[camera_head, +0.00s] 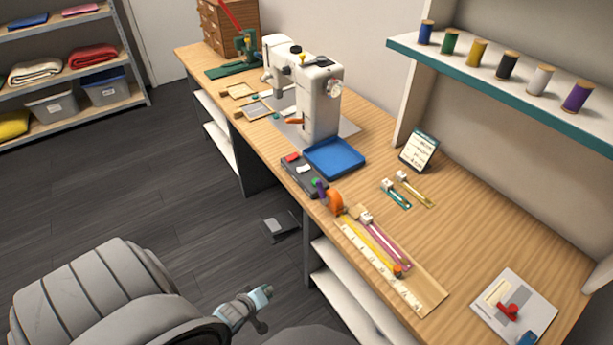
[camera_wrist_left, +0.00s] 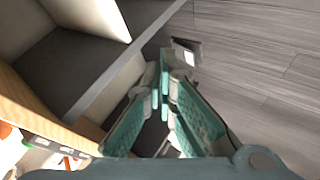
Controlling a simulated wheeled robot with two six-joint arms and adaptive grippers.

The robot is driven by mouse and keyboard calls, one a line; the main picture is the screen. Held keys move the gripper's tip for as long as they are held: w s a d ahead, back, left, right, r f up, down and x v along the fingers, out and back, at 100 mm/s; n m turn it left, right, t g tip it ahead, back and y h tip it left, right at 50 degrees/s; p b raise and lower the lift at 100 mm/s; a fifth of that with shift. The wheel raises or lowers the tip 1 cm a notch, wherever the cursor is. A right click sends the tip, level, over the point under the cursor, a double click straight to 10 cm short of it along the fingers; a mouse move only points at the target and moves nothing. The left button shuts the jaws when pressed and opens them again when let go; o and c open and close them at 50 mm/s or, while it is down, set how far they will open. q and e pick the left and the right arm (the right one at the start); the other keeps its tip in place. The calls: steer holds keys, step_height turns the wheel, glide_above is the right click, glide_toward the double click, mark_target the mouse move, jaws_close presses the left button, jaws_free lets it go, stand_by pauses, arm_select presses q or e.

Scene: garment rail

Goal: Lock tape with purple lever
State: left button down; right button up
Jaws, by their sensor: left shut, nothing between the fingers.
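An orange tape housing (camera_head: 335,203) sits at the bench's front edge, with a yellow tape (camera_head: 372,243) drawn out along a pale ruled board (camera_head: 408,295). A small purple lever (camera_head: 321,189) stands beside the housing's upper left; its exact position is too small to tell. My left gripper (camera_head: 262,296) is low in front of the bench, well apart from the tape. In the left wrist view its fingers (camera_wrist_left: 165,85) are together and empty, pointing toward the floor and shelf side. My right gripper is not in view.
A dark strip with coloured pieces (camera_head: 303,173) and a blue tray (camera_head: 335,158) lie near the tape, before the white sewing machine (camera_head: 318,100). Small tapes (camera_head: 397,195) lie behind. Open shelves (camera_head: 345,290) are under the bench. A pedal (camera_head: 281,228) is on the floor.

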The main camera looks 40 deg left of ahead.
mark_target(322, 192)
arm_select(q)
steer(key=w+a+r+n+t+p, duration=0.2)
steer(key=w+r+n, duration=0.4)
steer(key=r, duration=0.5)
steer(key=w+a+r+n+t+p, duration=0.2)
steer(key=w+a+r+n+t, duration=0.2)
steer(key=w+r, duration=0.5)
step_height(322, 192, up, 3)
steer(key=shift+r+n+y, duration=0.2)
steer(key=shift+n+y, duration=0.1)
steer(key=shift+n, duration=0.7)
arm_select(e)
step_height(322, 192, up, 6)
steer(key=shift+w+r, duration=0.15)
arm_select(q)
steer(key=f+b+x, duration=0.1)
steer(key=b+x, duration=0.9)
steer(key=b, duration=0.6)
steer(key=d+r+p, duration=0.2)
steer(key=d+r, duration=0.1)
steer(key=shift+s+d+r+p, duration=0.15)
steer(key=shift+d+p, duration=0.1)
steer(key=shift+p, duration=0.1)
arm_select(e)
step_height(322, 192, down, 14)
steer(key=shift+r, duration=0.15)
